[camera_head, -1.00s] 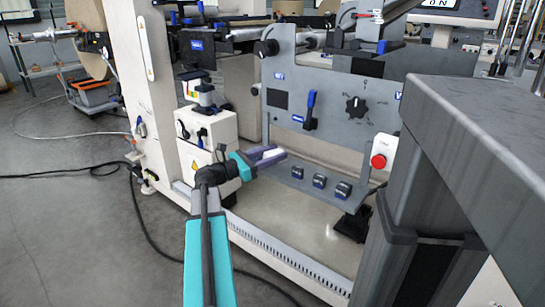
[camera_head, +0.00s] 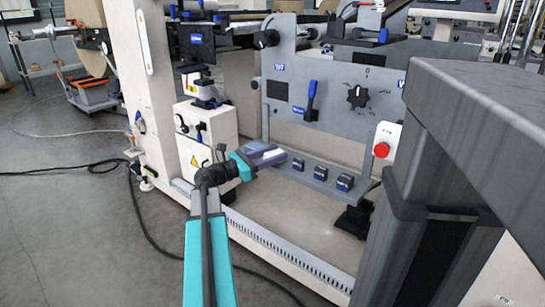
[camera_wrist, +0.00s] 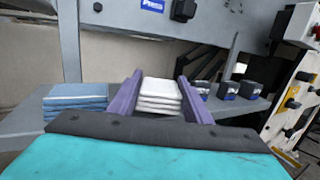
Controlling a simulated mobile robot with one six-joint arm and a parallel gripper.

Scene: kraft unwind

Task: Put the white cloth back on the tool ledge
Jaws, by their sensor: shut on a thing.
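The white cloth (camera_wrist: 160,96) is a folded stack between the two purple fingers of my gripper (camera_wrist: 158,98) in the wrist view. My gripper is shut on it. In the head view my gripper (camera_head: 266,156) and the white cloth (camera_head: 273,155) are at the left end of the grey tool ledge (camera_head: 313,180). The ledge (camera_wrist: 25,123) also spans the wrist view behind and beside the fingers. I cannot tell whether the cloth touches the ledge.
A folded blue cloth (camera_wrist: 75,97) lies on the ledge left of my gripper in the wrist view. Several dark blocks (camera_head: 321,172) stand to the right on the ledge. The grey machine panel (camera_head: 335,100) rises behind. A red button (camera_head: 381,150) is at the right.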

